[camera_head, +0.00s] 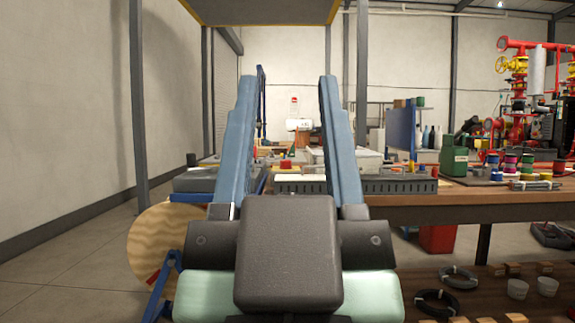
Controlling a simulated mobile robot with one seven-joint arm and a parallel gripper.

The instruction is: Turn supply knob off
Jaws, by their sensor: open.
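My gripper (287,82) fills the middle of the view, its two long blue fingers pointing away from me. The fingers are wide apart with nothing held between them. I cannot make out which part is the supply knob. A red pump skid (518,118) with red pipes stands at the far right, well away from my gripper. It carries yellow handwheels (503,64). A small red piece (285,164) shows between the fingers on the bench behind, too small to identify. My gripper's body hides part of the bench.
A wooden workbench (480,206) runs to the right, with a green canister (454,160) and coloured spools (511,160) on it. A lower shelf (480,300) holds coiled cables and cups. A round wooden reel (150,245) stands left. Floor at the far left is clear.

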